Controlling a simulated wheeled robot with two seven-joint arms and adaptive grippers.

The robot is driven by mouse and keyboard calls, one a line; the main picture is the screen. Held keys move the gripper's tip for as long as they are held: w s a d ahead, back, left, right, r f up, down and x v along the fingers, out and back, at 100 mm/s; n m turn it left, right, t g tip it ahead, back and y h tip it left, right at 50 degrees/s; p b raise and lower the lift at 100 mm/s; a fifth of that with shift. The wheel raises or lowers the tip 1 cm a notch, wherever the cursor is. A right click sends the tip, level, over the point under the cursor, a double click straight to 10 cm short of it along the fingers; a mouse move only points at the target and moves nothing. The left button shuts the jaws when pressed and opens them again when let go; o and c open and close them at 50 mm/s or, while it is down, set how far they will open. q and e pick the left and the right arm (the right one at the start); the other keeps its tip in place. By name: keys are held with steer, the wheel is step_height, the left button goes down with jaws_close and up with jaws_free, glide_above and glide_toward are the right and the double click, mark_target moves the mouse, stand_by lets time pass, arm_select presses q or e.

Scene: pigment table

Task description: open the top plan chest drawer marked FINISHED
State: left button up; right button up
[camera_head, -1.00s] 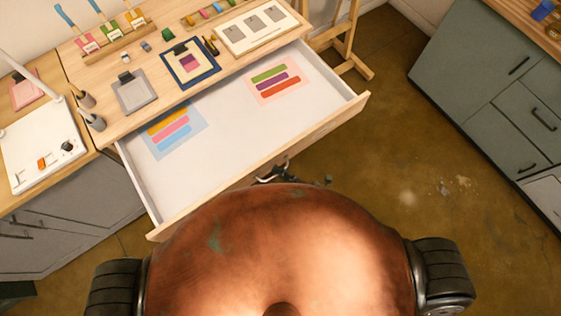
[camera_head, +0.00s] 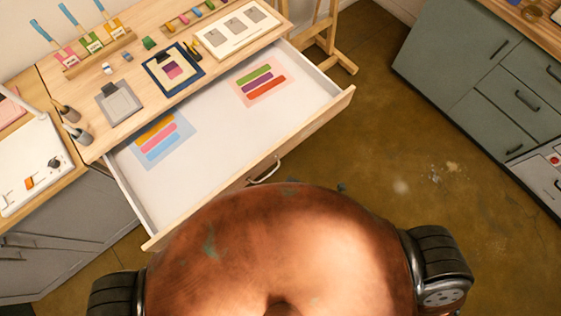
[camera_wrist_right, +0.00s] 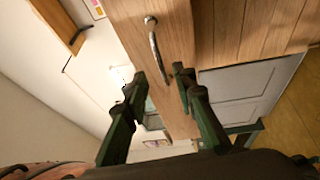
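The top drawer (camera_head: 215,120) of the wooden plan chest stands pulled out, with two sheets of coloured bars inside. Its metal handle (camera_head: 265,172) shows bare below the front edge in the head view. In the right wrist view the handle (camera_wrist_right: 155,48) is on a wooden front, its lower end near and between the fingertips in the picture. My right gripper (camera_wrist_right: 158,78) is open, its fingers apart and empty; I cannot tell whether they touch the handle. No FINISHED marking is readable. My left gripper is in neither view.
The chest top (camera_head: 95,150) holds a clipboard, a framed piece, a palette board and racks of pigments. A side table with a white board (camera_head: 30,165) is at left. Grey-green cabinets (camera_head: 470,80) are at right. Brown floor (camera_head: 385,150) between is clear.

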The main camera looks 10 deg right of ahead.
steer(key=v, duration=0.3)
steer(key=shift+s+d, duration=0.15)
steer(key=shift+d, duration=0.05)
stand_by(0.4)
steer(key=w+d+f+m+t+h, duration=0.15)
steer(key=d+f+m+h, duration=0.3)
steer(key=f, duration=0.45)
steer(key=w+d+f+m+h, duration=0.3)
steer(key=d+f+m, duration=0.25)
steer(key=f, duration=0.35)
steer(key=s+d+f+m+g+h, duration=0.1)
steer(key=s+d+f+m+h, duration=0.2)
steer(key=f, duration=0.5)
steer(key=s+d+f+m+g+h, duration=0.2)
steer(key=d+f+m, duration=0.2)
steer(key=d+f, duration=0.25)
steer(key=s+d+f+m+g+h, duration=0.35)
steer(key=s+f+m, duration=0.25)
steer(key=s+f, duration=0.7)
steer(key=s+f+m+g, duration=0.2)
steer(key=s+f, duration=0.1)
steer(key=s, duration=0.4)
steer(key=s+f+m+g, duration=0.2)
steer(key=s+f+g, duration=0.1)
steer(key=s, duration=0.5)
steer(key=shift+a+m+g, duration=0.3)
steer(key=shift+a+m, duration=0.1)
steer(key=shift+a, duration=0.05)
